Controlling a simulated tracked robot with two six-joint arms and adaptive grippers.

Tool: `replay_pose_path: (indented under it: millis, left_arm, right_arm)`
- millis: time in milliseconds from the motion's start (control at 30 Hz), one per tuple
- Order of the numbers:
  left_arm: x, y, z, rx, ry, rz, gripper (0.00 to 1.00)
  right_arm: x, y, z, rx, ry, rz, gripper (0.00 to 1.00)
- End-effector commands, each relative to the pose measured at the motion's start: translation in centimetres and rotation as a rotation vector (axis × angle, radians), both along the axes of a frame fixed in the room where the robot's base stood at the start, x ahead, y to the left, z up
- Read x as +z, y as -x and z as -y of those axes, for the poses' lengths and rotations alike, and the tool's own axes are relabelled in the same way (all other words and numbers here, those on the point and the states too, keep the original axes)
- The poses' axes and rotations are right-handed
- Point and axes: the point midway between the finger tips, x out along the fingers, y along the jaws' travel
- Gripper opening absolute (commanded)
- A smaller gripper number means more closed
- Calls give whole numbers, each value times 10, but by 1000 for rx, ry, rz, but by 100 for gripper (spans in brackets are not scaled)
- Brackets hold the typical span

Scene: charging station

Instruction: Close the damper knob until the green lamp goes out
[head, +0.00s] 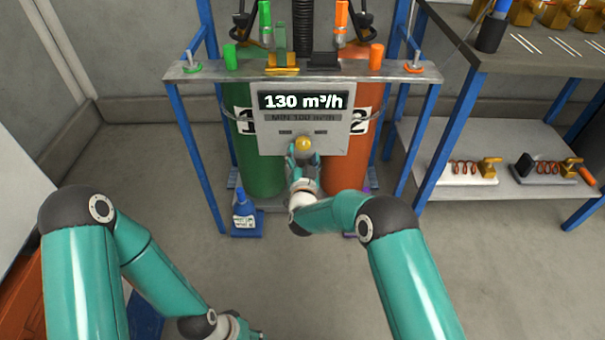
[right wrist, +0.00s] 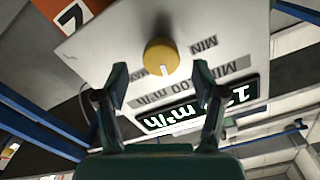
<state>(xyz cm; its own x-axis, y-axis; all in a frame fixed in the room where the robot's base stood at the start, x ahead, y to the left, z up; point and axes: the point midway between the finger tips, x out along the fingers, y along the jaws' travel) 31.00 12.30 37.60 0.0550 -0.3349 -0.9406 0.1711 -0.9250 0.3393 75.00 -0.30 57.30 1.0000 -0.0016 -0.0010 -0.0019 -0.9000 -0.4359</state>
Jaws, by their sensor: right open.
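The damper knob (head: 303,144) is yellow and round, on a grey panel (head: 275,142) whose display (head: 303,101) reads 130 m³/h above "MIN 100 m³/h". In the right wrist view the knob (right wrist: 161,57) shows a white mark on its edge toward the display. My right gripper (head: 303,159) is just below the knob. In the right wrist view its fingers (right wrist: 165,88) are apart and empty, short of the knob. I cannot make out a lit green lamp.
Behind the panel stand a green cylinder (head: 262,178) and an orange-red cylinder (head: 352,166) in a blue-legged frame. A blue bottle (head: 245,214) stands at the left foot. A shelf unit (head: 522,178) stands right.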

Motion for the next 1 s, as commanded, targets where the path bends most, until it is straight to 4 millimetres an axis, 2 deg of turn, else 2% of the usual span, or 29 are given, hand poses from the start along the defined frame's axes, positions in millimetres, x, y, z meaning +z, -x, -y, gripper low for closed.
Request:
replay_pose_path:
  millis: [200,400,600,1000]
  left_arm:
    - [0,0,0,0,0,0,40]
    - [0,0,0,0,0,0,40]
    - [0,0,0,0,0,0,40]
    - [-1,0,0,0,0,0,40]
  right_arm:
    - [-1,40,-1,2,0,-4,69]
    - [-1,68,-1,2,0,-1,69]
    - [-1,78,0,0,0,-1,69]
    - [-1,78,0,0,0,-1,69]
